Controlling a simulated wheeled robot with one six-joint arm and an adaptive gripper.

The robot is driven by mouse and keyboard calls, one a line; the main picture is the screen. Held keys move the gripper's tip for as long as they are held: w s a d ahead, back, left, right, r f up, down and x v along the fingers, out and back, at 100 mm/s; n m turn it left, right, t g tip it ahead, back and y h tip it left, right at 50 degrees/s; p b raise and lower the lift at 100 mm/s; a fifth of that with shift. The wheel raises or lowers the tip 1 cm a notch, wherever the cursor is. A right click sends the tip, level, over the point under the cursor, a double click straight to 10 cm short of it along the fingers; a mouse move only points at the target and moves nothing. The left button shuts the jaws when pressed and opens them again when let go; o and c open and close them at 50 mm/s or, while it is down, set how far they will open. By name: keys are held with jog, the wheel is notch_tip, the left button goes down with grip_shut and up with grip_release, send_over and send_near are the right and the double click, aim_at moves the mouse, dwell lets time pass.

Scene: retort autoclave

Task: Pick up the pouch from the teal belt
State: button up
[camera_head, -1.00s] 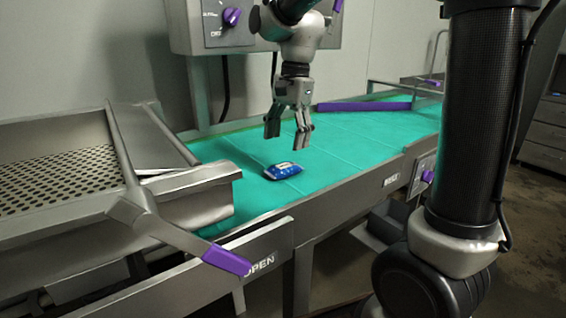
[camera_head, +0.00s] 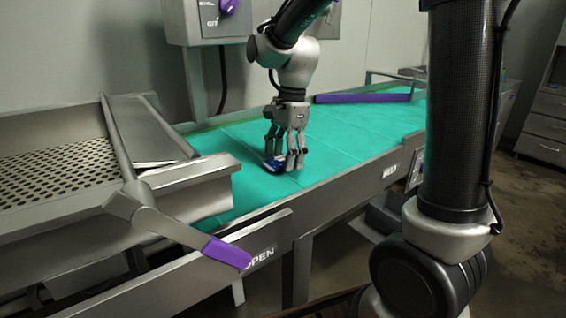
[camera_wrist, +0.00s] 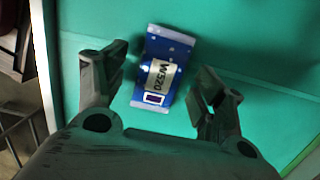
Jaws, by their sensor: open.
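The pouch (camera_wrist: 163,70) is blue with pale ends and a cream label reading W520. It lies on the teal belt (camera_head: 232,150). In the head view the pouch (camera_head: 274,165) is partly hidden behind my fingers. My gripper (camera_head: 286,163) is low over the belt with its fingers on either side of the pouch. In the wrist view my gripper (camera_wrist: 160,95) is open, with the pouch between the fingers and a gap showing on both sides.
A perforated metal tray (camera_head: 62,170) stands left of the belt. A lever with a purple grip (camera_head: 226,252) sticks out at the front left. A purple bar (camera_head: 362,97) crosses the belt's far part. A control box (camera_head: 222,20) hangs behind. The belt right of my gripper is clear.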

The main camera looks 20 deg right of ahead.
jog(key=c, duration=1.1)
